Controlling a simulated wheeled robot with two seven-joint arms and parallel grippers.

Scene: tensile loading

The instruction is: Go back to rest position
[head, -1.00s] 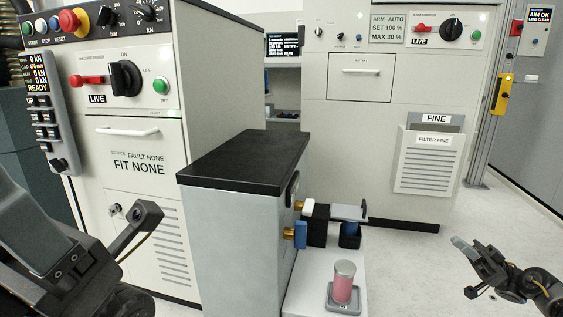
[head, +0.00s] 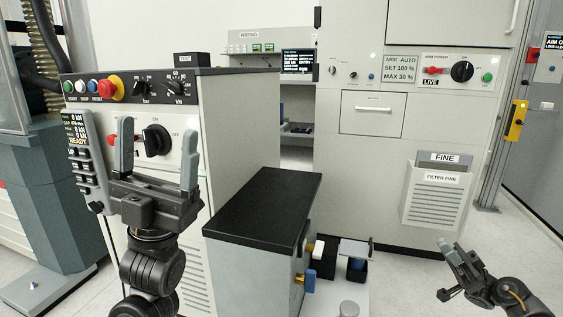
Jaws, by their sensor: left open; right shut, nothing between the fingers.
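My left gripper (head: 155,165) is raised in front of the control cabinet (head: 235,120), fingers pointing up and spread wide with nothing between them. It hides part of the cabinet's front panel. My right gripper (head: 448,249) is low at the right, over the pale floor, with its fingers together and nothing held. It is apart from the white cabinet (head: 340,160) behind it.
A black-topped grey block (head: 265,200) stands between my arms. Beside it, a white surface holds a small black fixture (head: 357,268) and a grey-capped cylinder (head: 349,308). A grey machine column (head: 45,200) stands at the left. Floor is clear around my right gripper.

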